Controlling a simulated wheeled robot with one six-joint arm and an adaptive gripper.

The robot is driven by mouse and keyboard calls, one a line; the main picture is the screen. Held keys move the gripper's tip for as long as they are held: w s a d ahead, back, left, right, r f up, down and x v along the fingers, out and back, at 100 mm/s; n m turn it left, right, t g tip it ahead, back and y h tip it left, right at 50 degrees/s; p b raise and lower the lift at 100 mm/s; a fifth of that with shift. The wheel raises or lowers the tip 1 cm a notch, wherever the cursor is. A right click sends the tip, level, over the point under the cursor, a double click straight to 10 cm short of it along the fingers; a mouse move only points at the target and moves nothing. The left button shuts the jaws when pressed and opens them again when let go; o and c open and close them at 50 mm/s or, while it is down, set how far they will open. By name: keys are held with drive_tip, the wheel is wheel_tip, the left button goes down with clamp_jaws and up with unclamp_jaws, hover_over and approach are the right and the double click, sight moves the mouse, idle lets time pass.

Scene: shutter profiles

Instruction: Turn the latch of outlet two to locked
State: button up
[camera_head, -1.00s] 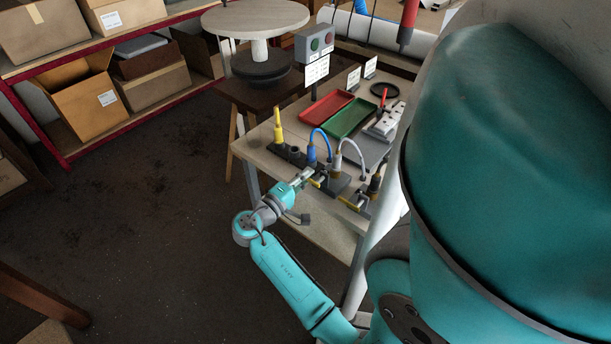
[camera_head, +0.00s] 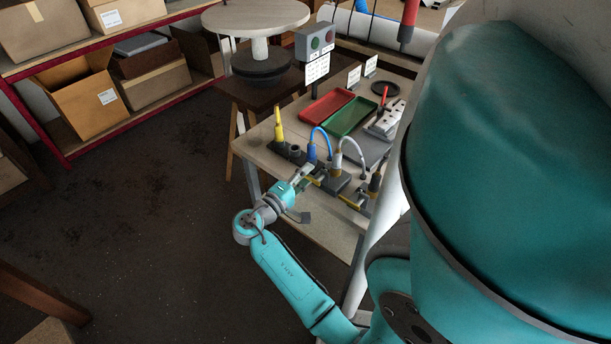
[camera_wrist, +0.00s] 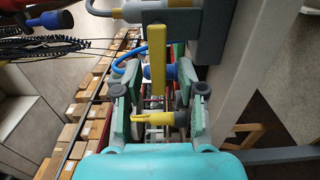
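The row of outlets (camera_head: 335,184) runs along the table's near edge, with a yellow plug (camera_head: 278,128), a blue plug (camera_head: 311,152) on a blue cable and a grey plug on a pale cable. My gripper (camera_head: 304,171) is at the near side of this row, by the blue plug. In the wrist view its two fingers (camera_wrist: 157,85) are apart, one on each side of a yellow latch bar (camera_wrist: 157,50), with gaps showing. The blue plug (camera_wrist: 160,72) shows behind the bar and the yellow plug (camera_wrist: 150,118) below it. I cannot read outlet numbers.
A red tray (camera_head: 325,106) and a green tray (camera_head: 352,118) lie behind the outlets. A box with red and green buttons (camera_head: 316,42) stands at the back. Another yellow latch (camera_head: 350,202) is to the right. Floor left of the table is clear.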

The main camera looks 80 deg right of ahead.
drive_tip(key=v, duration=1.2)
idle(0.5)
